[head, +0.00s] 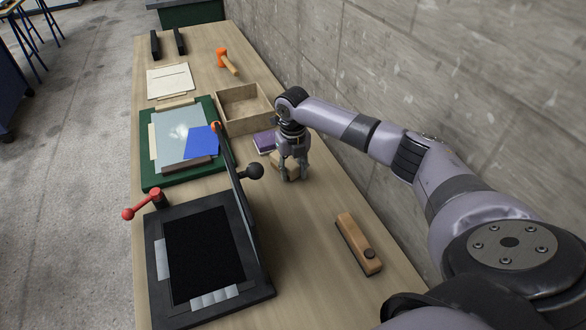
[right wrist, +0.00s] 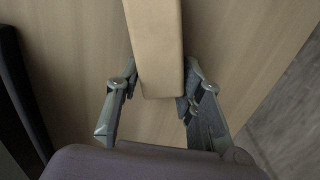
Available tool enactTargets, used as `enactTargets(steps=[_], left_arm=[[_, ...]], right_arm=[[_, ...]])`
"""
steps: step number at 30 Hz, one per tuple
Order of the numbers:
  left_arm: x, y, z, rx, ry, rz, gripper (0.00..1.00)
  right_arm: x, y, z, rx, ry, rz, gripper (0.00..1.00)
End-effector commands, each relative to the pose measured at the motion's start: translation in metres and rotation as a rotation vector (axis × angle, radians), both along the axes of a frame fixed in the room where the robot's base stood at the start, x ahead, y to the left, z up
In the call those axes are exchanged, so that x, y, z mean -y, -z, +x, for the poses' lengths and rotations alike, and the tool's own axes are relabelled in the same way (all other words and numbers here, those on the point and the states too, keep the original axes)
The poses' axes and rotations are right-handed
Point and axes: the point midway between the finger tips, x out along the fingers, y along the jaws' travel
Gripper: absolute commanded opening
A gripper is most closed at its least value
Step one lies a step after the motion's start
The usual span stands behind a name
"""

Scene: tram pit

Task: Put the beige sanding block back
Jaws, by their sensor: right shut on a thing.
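The beige sanding block (right wrist: 155,50) is between the fingers of my right gripper (right wrist: 155,98), which is shut on it near one end. In the head view the right gripper (head: 292,177) points down over the table, close to the wall side, and the block (head: 279,160) shows partly behind its fingers. I cannot tell whether the block touches the table. A purple block (head: 264,142) lies just beyond it. An open wooden box (head: 221,127) stands behind that; its visible floor looks empty. My left gripper is out of view.
A black framed press (head: 157,282) with a raised lid and red-knobbed handle stands in front at left. A green board (head: 148,177) with a blue sheet (head: 202,142) lies beyond it. A wooden tool (head: 353,240) lies front right. A concrete wall (head: 420,80) borders the table's right side.

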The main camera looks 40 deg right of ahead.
Motion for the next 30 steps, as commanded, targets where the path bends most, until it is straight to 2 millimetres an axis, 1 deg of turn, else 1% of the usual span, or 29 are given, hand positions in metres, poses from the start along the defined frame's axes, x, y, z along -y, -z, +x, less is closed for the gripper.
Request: enactTargets(steps=[6,7,17,26,30], left_arm=[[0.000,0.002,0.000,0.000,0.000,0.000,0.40],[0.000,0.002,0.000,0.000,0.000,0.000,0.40],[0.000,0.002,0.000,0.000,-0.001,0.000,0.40],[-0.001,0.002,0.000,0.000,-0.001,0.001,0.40],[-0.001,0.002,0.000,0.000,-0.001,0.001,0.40]], right_arm=[[0.000,0.005,0.000,0.000,0.000,0.000,0.00],[0.000,0.005,0.000,0.000,0.000,0.000,0.35],[0.000,0.005,0.000,0.000,0.000,0.000,0.57],[0.000,0.004,0.000,0.000,0.000,0.000,0.58],[0.001,-0.006,0.001,0.002,0.001,0.000,0.58]])
